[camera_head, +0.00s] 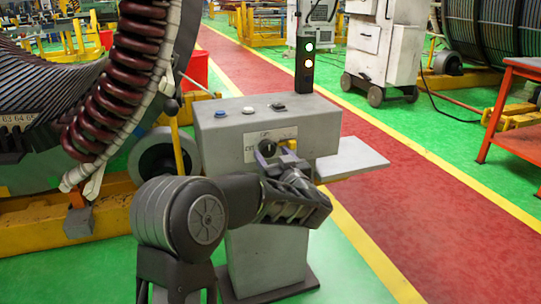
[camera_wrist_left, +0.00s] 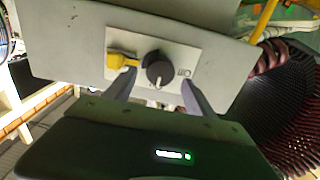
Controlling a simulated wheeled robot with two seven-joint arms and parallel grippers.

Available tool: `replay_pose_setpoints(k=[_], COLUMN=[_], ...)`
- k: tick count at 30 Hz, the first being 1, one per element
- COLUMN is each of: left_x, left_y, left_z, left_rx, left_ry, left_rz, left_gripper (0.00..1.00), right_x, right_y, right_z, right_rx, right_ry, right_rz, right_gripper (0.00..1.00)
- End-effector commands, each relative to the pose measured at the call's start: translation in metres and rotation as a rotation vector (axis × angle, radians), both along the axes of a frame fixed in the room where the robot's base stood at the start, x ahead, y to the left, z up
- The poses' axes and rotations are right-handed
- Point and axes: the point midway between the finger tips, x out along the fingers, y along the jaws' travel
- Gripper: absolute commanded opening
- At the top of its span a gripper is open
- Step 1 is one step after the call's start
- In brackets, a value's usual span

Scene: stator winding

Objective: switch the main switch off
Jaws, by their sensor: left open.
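The main switch (camera_wrist_left: 159,70) is a black rotary knob on a white plate (camera_wrist_left: 186,55) on the front of the grey control box (camera_head: 212,150). A yellow piece (camera_wrist_left: 121,59) sits beside the knob; it also shows in the head view (camera_head: 291,144). My left gripper (camera_head: 266,153) is open in front of the plate. In the left wrist view its two fingers (camera_wrist_left: 158,90) stand either side of the knob, apart from it at their visible edges. I cannot tell how deep the fingertips reach. My right gripper is not in view.
The box top carries a blue button (camera_head: 220,114), a white one (camera_head: 248,110) and a black one (camera_head: 277,106). A signal post (camera_head: 305,75) shows green and white lights. A grey side shelf (camera_head: 352,158) juts right. The large stator (camera_head: 40,105) with dark red coils stands close at left.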

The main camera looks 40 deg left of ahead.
Motion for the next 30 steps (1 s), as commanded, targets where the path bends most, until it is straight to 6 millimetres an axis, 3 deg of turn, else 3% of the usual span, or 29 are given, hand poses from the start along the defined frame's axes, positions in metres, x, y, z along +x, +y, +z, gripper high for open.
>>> replay_pose_setpoints(k=[5,14,30], left_x=[0.01,0.012,0.012], left_y=[0.015,0.017,0.017], left_z=[0.0,0.0,0.0], left_rx=[0.001,0.001,0.001], left_ry=[-0.001,0.001,0.001], left_rz=[0.0,-0.001,-0.001], left_gripper=[0.63,0.63,0.2], right_x=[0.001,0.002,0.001], right_y=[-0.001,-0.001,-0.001], right_z=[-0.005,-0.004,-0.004], right_rx=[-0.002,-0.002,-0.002], right_ry=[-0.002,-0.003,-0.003], right_rz=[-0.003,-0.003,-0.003], right_gripper=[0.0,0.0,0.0])
